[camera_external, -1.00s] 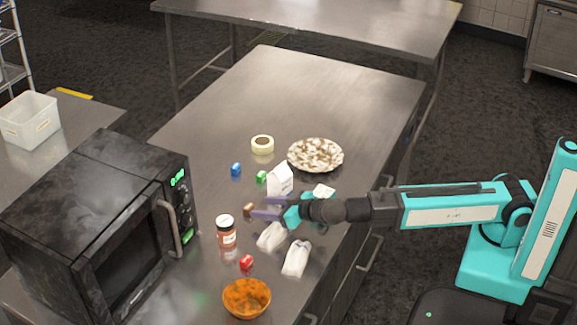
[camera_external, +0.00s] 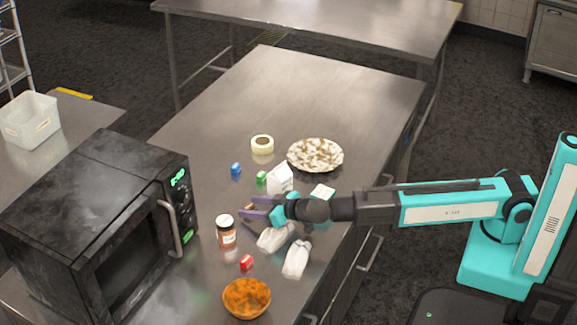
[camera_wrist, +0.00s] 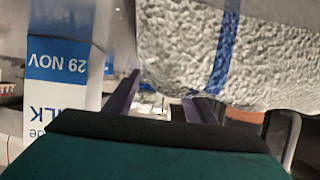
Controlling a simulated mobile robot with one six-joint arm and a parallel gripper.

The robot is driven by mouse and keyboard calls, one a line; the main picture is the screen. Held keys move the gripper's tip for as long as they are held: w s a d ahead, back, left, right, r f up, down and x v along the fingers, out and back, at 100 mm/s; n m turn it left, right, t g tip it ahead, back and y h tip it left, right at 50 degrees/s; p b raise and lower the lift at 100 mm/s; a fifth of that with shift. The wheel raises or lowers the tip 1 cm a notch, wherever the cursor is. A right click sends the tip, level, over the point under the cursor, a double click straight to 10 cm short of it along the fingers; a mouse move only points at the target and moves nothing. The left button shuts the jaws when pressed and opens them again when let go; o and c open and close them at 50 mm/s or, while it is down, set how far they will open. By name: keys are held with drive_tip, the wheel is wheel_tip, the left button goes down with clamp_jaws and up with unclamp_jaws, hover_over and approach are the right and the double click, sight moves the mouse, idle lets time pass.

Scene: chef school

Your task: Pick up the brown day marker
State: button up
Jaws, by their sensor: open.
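The brown day marker (camera_external: 248,207) is a small brown block on the steel table, left of the milk carton. It is mostly hidden by my fingers in the external view. My gripper (camera_external: 254,208) reaches in from the right, low over the table, with its purple fingers apart around or just short of the marker; I cannot tell which. In the wrist view the two fingers (camera_wrist: 164,100) are spread, and I cannot make out the marker clearly between them.
The milk carton (camera_external: 280,179) stands close behind my gripper, and white bags (camera_external: 274,238) lie close in front. A jar (camera_external: 226,232), green marker (camera_external: 261,178), blue marker (camera_external: 236,170), red marker (camera_external: 246,263), bowl (camera_external: 246,299) and microwave (camera_external: 100,225) are nearby. The far table is clear.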

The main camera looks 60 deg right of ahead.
idle(0.3)
drive_tip(key=c, duration=1.1)
drive_tip(key=shift+r, duration=0.15)
drive_tip(key=shift+r+b, duration=0.65)
drive_tip(key=shift+r, duration=4.25)
